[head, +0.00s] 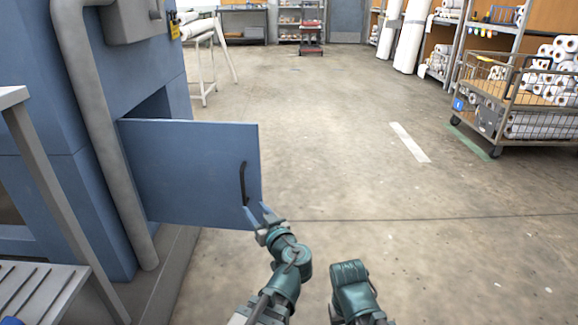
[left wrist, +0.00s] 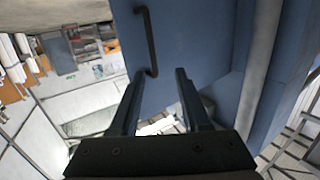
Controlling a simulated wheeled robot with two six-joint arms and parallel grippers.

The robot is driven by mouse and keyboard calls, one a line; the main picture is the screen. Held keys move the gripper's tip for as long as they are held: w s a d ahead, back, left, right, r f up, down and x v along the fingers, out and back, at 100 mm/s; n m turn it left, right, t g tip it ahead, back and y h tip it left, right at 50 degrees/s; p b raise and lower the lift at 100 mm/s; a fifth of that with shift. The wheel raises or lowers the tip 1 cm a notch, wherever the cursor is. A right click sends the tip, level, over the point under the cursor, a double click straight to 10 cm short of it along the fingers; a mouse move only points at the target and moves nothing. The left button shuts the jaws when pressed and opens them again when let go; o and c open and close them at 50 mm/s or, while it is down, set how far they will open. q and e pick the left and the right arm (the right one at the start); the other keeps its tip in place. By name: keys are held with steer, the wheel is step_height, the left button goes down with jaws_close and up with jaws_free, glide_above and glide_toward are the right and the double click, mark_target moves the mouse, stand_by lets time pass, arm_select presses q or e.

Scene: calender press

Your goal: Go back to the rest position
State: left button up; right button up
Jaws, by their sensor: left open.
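The blue door (head: 190,170) of the blue press stands swung open, with a black handle (head: 244,184) near its free edge. My left gripper (head: 260,212) is at the door's lower right corner, just below the handle. In the left wrist view the left gripper (left wrist: 158,80) has its two fingers apart with nothing between them. The handle (left wrist: 148,40) shows beyond the fingertips on the door (left wrist: 195,35). I cannot tell whether a finger touches the door. My right arm shows at the bottom of the head view, but its gripper's fingers do not show.
The blue press (head: 40,90) with a grey pipe (head: 85,110) stands at the left. A wire cart (head: 510,105) with white rolls is at the right. Shelves (head: 445,40) and a red trolley (head: 312,38) stand at the back. The middle floor is clear.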

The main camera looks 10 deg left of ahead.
arm_select(q)
steer(key=s+d+f+m+g+h+p, duration=0.2)
steer(key=s+d+m+g+h+p, duration=0.4)
steer(key=s, duration=0.3)
steer(key=s+d+f+m+g+h+p, duration=0.25)
steer(key=s+d+m+g+p, duration=0.25)
steer(key=s+d+g+p, duration=0.35)
step_height(320, 180, up, 38)
steer(key=s+h+p, duration=0.1)
steer(key=p, duration=3.6)
steer(key=shift+s+d+f+t+p, duration=0.25)
steer(key=shift+s+t+p, duration=0.1)
steer(key=shift+t, duration=0.1)
arm_select(e)
step_height(320, 180, up, 53)
steer(key=shift+r, duration=0.15)
steer(key=shift+s, duration=0.1)
